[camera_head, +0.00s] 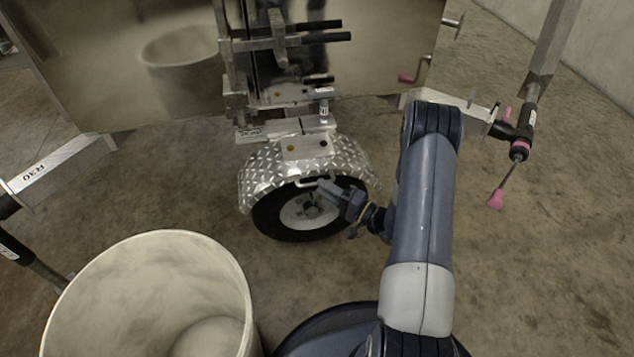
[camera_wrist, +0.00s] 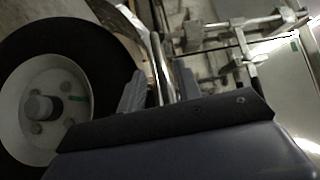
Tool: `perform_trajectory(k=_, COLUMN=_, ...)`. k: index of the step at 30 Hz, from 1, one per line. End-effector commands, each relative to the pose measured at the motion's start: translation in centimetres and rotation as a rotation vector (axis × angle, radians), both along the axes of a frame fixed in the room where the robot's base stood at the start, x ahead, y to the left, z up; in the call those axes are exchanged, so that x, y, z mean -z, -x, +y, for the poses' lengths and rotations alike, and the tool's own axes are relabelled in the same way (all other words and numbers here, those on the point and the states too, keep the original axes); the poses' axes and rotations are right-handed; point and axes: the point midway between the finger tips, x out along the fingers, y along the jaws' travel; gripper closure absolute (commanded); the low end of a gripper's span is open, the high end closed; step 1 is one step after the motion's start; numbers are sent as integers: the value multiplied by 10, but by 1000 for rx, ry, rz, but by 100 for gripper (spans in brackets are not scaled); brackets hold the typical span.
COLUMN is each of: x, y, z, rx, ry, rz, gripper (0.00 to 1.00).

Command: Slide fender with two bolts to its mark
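The fender (camera_head: 265,165) is a curved silver diamond-plate cover above a black tyre with a white hub (camera_head: 305,212). A plain plate on it shows a yellowish bolt spot (camera_head: 291,148) and a dark one (camera_head: 323,143). A pale handle (camera_head: 316,181) stands out from the fender's near side. My gripper (camera_head: 325,189) is at this handle, in front of the wheel. In the wrist view, my gripper's fingers (camera_wrist: 160,88) stand apart, with the handle's pale bar (camera_wrist: 155,55) between them. Contact cannot be told. No mark on the fender's path can be made out.
A large pale bin (camera_head: 170,300) stands at the front left. The shiny trailer body (camera_head: 110,65) is behind the wheel. A jack with pink handles (camera_head: 520,145) is at the right. Bare floor (camera_head: 520,270) lies to the right of my arm.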

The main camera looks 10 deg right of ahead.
Motion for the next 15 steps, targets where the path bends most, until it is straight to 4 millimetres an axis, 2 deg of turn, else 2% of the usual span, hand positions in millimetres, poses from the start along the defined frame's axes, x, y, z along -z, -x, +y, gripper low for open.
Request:
perform_trajectory(k=1, x=-1, y=7, z=-9, rx=6, ry=-1, rz=3, gripper=67)
perform_trajectory(k=6, x=3, y=29, z=-30, rx=5, ry=-2, rz=3, gripper=67)
perform_trajectory(k=15, x=9, y=49, z=-49, rx=1, ry=-1, rz=1, gripper=67)
